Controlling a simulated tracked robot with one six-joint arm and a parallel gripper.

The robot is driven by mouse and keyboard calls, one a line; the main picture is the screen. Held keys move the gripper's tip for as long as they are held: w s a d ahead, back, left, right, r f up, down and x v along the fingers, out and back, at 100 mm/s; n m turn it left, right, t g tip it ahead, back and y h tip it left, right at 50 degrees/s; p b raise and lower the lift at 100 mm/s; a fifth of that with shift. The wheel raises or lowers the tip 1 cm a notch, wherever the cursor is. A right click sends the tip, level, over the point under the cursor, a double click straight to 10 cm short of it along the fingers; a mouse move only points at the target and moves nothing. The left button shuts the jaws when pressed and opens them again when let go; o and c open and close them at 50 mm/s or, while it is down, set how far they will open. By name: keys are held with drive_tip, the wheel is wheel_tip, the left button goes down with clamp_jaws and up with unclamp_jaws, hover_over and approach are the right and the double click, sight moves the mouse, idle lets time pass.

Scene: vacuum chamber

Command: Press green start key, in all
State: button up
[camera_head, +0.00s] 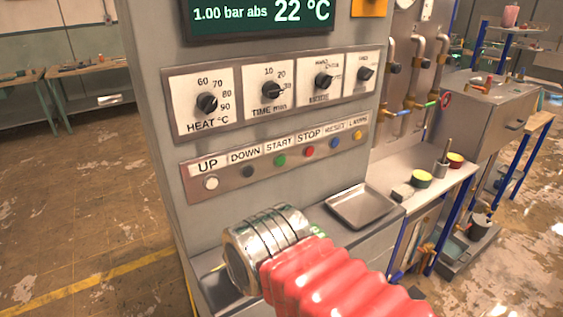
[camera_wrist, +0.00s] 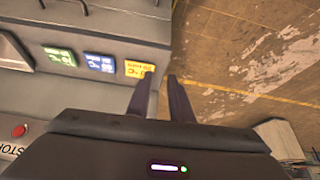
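The green start key (camera_head: 280,160) is a small round button under the START label on the front panel in the head view. It sits between the dark DOWN key (camera_head: 248,171) and the red STOP key (camera_head: 308,151). It does not show in the wrist view. My gripper (camera_wrist: 160,78) has two dark fingers, apart with nothing between them. In the wrist view they point past the machine's edge towards the floor. In the head view my arm's red sleeve and metal wrist are below the key row, clear of it; the fingers are hidden there.
A white UP key (camera_head: 211,183) and yellow LAMPS key (camera_head: 358,135) end the row. Dials (camera_head: 207,103) sit above. A metal tray (camera_head: 362,205) lies right of my wrist. The wrist view shows green (camera_wrist: 60,56), blue (camera_wrist: 99,63) and yellow (camera_wrist: 138,69) labels and a red button (camera_wrist: 19,130).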

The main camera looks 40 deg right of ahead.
clamp_jaws()
idle(1.1)
